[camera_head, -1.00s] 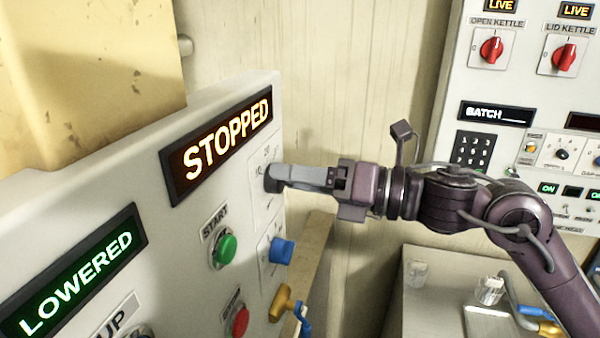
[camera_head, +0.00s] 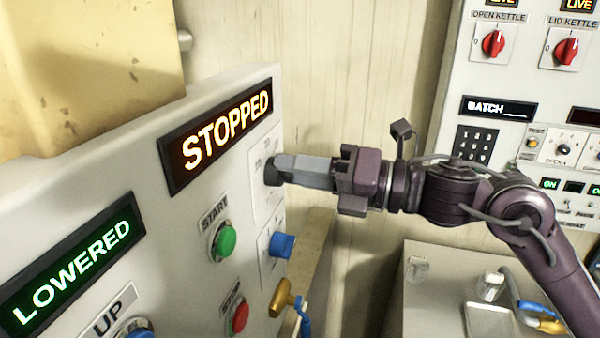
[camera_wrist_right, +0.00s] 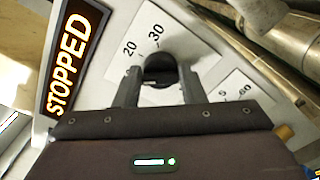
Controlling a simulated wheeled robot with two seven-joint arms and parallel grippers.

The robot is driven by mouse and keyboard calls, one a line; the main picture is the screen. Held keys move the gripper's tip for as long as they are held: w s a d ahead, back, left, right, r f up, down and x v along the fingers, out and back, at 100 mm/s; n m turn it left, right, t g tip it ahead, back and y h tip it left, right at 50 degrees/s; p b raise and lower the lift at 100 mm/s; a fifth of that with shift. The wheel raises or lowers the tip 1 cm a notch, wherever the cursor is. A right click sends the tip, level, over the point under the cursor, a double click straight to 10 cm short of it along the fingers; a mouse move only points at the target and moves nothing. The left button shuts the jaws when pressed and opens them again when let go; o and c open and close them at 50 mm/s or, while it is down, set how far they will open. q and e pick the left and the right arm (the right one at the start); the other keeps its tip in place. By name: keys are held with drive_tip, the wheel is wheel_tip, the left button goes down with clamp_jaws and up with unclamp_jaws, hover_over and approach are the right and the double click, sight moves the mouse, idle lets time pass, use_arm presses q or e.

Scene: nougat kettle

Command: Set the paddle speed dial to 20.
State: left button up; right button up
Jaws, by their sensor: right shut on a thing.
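The paddle speed dial is a black knob (camera_wrist_right: 160,70) on a white scale plate on the panel. In the right wrist view the numbers 20 and 30 show on the plate above the knob. I cannot read exactly where the knob points. My right gripper (camera_wrist_right: 160,92) has its two fingers on either side of the knob, shut on it. In the head view my right gripper (camera_head: 276,170) reaches the knob from the right, and its fingers cover most of the dial. My left gripper is not in view.
The display (camera_head: 222,130) above reads STOPPED, another display (camera_head: 75,265) LOWERED. A green START button (camera_head: 224,241), a blue knob (camera_head: 282,245), a red STOP button (camera_head: 238,317) and a yellow handle (camera_head: 284,298) sit close below the dial. A metal counter (camera_head: 440,290) stands at lower right.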

drive_tip(key=shift+f+m, duration=0.15)
drive_tip(key=shift+m, duration=3.55)
drive_tip(key=o, duration=1)
drive_tip(key=shift+w, duration=0.1)
